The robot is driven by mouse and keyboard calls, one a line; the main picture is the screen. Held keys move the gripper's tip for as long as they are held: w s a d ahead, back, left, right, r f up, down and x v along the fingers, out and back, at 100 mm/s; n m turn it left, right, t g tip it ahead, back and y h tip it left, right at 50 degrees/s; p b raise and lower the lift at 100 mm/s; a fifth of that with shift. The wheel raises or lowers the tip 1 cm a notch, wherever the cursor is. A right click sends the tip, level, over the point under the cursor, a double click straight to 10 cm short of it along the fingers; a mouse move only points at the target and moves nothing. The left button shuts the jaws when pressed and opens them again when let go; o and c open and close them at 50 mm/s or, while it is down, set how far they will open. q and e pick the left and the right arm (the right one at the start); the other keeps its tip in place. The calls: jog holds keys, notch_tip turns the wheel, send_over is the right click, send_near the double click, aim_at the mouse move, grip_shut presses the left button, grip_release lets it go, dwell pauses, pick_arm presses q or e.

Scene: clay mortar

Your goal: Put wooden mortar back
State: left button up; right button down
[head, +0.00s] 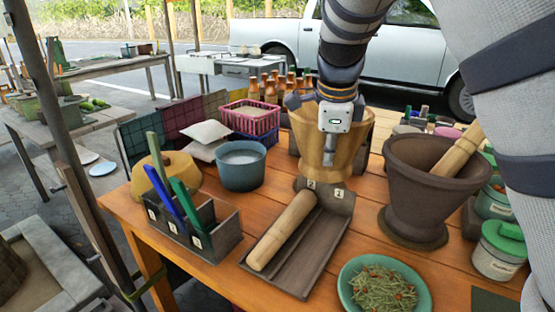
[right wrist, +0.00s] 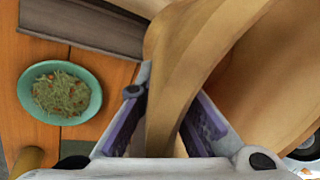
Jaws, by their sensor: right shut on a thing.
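The wooden mortar (head: 355,128) is a light-brown tapered vessel, upright at the back middle of the table, behind the grey tray. Its foot is close to the tray's far end; I cannot tell whether it rests on the table or hangs just above it. My right gripper (head: 330,152) comes from above and is shut on the mortar's wall. In the right wrist view the wall (right wrist: 170,75) runs between the two purple-padded fingers (right wrist: 168,108). My left gripper is not in view.
A wooden pestle (head: 282,230) lies in the grey tray (head: 290,277). A dark clay mortar (head: 415,205) with another pestle (head: 458,152) stands right. A green herb plate (head: 347,275), blue bowl (head: 241,172), pink basket (head: 238,124) and several bottles (head: 265,90) crowd the table.

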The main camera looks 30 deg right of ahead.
jog(key=w+d+f, duration=0.1)
jog(key=w+d+f+b, duration=0.1)
jog(key=w+d, duration=0.1)
jog(key=w+d+f, duration=0.1)
jog(key=w, duration=0.1)
jog(key=shift+w+d+f, duration=0.15)
jog(key=shift+w+f, duration=0.05)
jog(key=shift+f, duration=0.2)
jog(key=w+f, duration=0.1)
jog(key=w+d+f, duration=0.1)
jog(key=w+d+f+b, duration=0.1)
jog(key=f, duration=0.1)
jog(key=shift+w+d+f, duration=0.1)
jog(key=shift+d, duration=0.05)
jog(key=shift+w+d+f, duration=0.1)
jog(key=shift+f, duration=0.1)
jog(key=x, duration=0.3)
jog(key=shift+f, duration=0.3)
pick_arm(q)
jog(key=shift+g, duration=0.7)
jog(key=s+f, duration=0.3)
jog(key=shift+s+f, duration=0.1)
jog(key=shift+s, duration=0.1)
pick_arm(e)
jog(key=c, duration=2)
grip_release()
jog(key=shift+s+f, duration=0.2)
jog(key=shift+o, duration=1.2)
